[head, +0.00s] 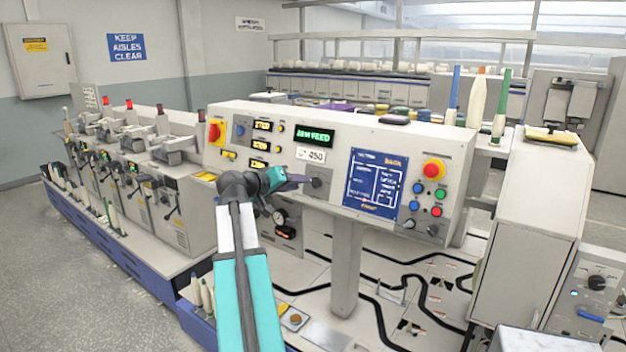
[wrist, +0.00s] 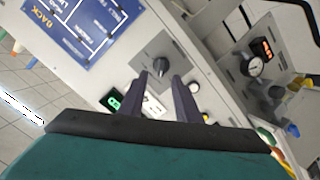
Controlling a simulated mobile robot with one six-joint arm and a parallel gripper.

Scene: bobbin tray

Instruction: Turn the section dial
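A dark dial knob (head: 316,183) sits on a grey plate on the front of the slanted control panel, below the green display and left of the blue screen. The knob also shows in the wrist view (wrist: 160,67), in line with the gap between my fingers. My gripper (head: 302,181) points at the dial from the left in the head view. In the wrist view, its two dark fingers (wrist: 161,78) are apart, with their tips just short of the knob or beside it. I cannot tell whether they touch it. No writing on the dial is readable.
The control panel (head: 260,115) also has a green display (head: 314,137), a blue screen (head: 374,182), a red emergency button (head: 434,170) and coloured buttons. A gauge (head: 280,216) is on a lower unit. A grey cabinet at the right carries another black knob (head: 597,283).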

